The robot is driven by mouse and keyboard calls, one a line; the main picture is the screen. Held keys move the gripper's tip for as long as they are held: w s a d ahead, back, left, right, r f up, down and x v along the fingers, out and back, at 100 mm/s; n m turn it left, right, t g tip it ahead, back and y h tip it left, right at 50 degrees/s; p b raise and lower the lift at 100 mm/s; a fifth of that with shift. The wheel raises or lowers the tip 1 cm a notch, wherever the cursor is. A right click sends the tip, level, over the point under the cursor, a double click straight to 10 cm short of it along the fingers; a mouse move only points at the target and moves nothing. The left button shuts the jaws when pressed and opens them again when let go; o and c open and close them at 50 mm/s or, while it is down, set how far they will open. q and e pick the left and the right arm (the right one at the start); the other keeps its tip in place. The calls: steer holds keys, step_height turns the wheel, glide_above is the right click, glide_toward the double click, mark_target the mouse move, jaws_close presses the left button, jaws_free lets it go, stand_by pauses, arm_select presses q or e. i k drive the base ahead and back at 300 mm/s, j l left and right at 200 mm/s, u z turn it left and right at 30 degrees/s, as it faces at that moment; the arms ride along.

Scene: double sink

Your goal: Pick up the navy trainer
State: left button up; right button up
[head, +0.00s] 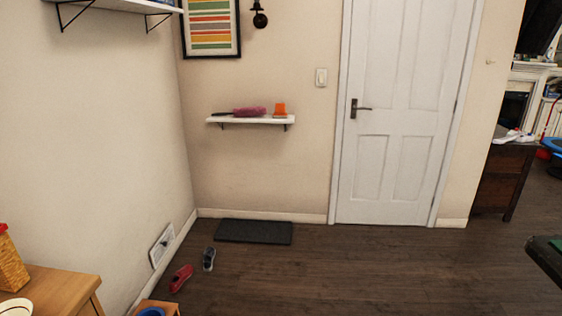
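A small dark navy or grey-blue shoe (209,259), which looks like the navy trainer, lies on the dark wooden floor near the left wall. It is just in front of a dark doormat (254,232). A red shoe (181,278) lies beside it, a little nearer and to the left. The two shoes are apart. Neither of my grippers is in the head view, so their state does not show.
A wooden table (62,290) stands at the lower left, with a low wooden piece (172,307) beside it. A white door (398,120) is at the back. A dark cabinet (505,180) stands right. The middle floor is clear.

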mark_target(208, 256)
steer(key=i+u, duration=0.15)
steer(key=i, duration=0.5)
steer(key=i+l+u, duration=0.15)
steer(key=i, duration=0.5)
steer(key=i+l+u, duration=0.2)
steer(key=i, duration=0.45)
steer(key=j, duration=0.1)
